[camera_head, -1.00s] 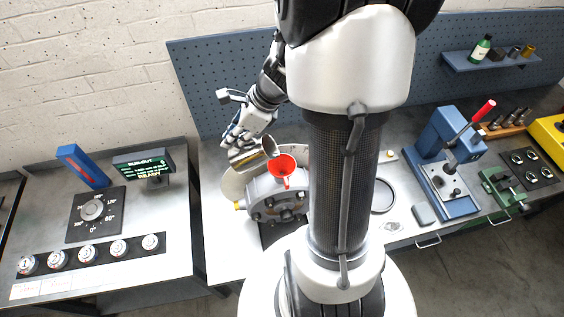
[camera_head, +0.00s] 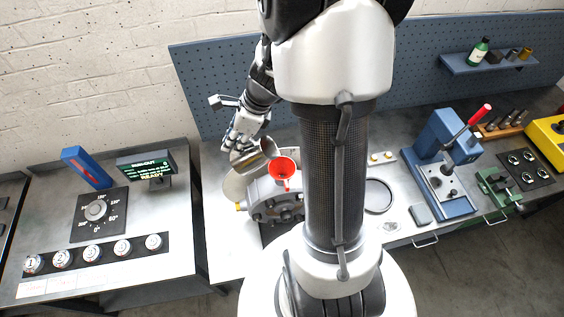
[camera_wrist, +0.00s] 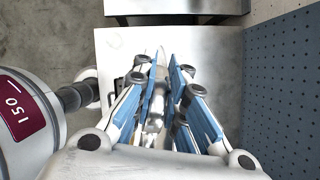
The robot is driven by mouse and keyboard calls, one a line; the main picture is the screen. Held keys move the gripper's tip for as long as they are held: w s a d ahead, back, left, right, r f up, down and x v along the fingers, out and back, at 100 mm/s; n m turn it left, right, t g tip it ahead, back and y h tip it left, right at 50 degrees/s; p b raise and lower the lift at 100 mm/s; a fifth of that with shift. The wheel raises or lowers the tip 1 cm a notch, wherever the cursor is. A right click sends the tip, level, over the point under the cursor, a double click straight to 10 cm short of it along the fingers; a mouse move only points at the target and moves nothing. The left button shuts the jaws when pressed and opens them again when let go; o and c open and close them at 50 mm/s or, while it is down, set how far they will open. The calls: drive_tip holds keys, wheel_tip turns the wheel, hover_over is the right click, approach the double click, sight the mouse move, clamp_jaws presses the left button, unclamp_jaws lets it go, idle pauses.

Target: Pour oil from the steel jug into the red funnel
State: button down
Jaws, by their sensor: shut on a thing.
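The steel jug (camera_head: 251,159) is tilted, with its mouth toward the red funnel (camera_head: 285,167) at its right. The jug's rim is at the funnel's left edge; I cannot tell whether they touch. No oil stream is visible. The funnel sits on top of the grey round housing (camera_head: 273,202) on the bench. My gripper (camera_head: 234,145) is shut on the jug from the back left. In the wrist view my blue-padded fingers (camera_wrist: 168,85) surround a narrow shiny piece of the jug (camera_wrist: 155,117); most of the jug is hidden there.
A blue press (camera_head: 444,165) with a red-tipped lever stands to the right. A green vise (camera_head: 497,187) is beside it. A dial panel (camera_head: 97,211) and a small display (camera_head: 147,165) are on the left table. A blue pegboard (camera_head: 205,80) stands behind the bench.

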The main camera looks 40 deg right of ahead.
drive_tip(key=shift+w+a, duration=0.1)
idle(0.3)
drive_tip(key=shift+f+g+h, duration=0.1)
drive_tip(key=shift+g+h, duration=0.2)
drive_tip(key=shift+w+a+f+g+h, duration=0.35)
drive_tip(key=shift+w+a+g+h, duration=0.15)
drive_tip(key=shift+g, duration=0.1)
drive_tip(key=w+a+f+g+h, duration=0.3)
drive_tip(key=f+g+h, duration=0.1)
drive_tip(key=g+h, duration=0.1)
drive_tip(key=shift+w+a+f+b, duration=0.15)
drive_tip(key=shift+w+f+b, duration=0.1)
drive_tip(key=shift+b, duration=0.2)
drive_tip(key=shift+r, duration=0.1)
